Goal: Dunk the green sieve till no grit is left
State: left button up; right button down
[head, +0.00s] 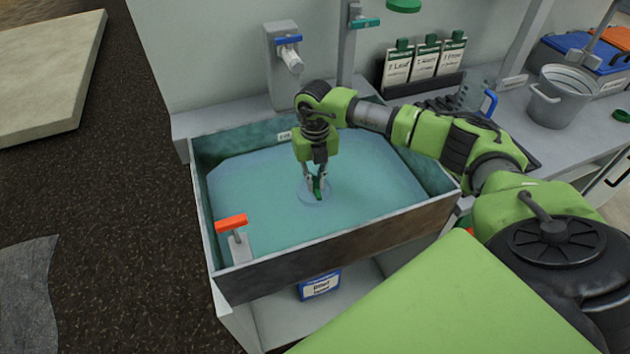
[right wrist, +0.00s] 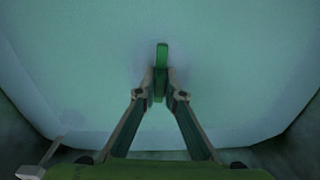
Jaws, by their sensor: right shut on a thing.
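The green sieve (head: 319,189) is in the water-filled basin (head: 352,250), and only a small green part of it shows above the water. My right gripper (head: 316,182) points down over the middle of the basin and is shut on that green part. A pale ring lies on the water around it. In the right wrist view the green piece (right wrist: 162,56) stands between my fingertips (right wrist: 160,88). The rest of the sieve is hidden under the cloudy water, and I cannot see any grit. My left gripper is not in view.
An orange-handled valve (head: 231,224) stands at the basin's near-left corner. A blue-handled tap (head: 289,55) is on the wall behind. On the right counter are seed-packet-like cards (head: 426,62), a blue-handled jug (head: 475,93) and a grey bucket (head: 556,103). A labelled container (head: 319,286) sits below the basin.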

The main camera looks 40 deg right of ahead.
notch_tip(320, 180, up, 18)
jog(key=p, duration=1.1)
jog(key=shift+f+p, duration=0.2)
jog(key=shift+p, duration=0.2)
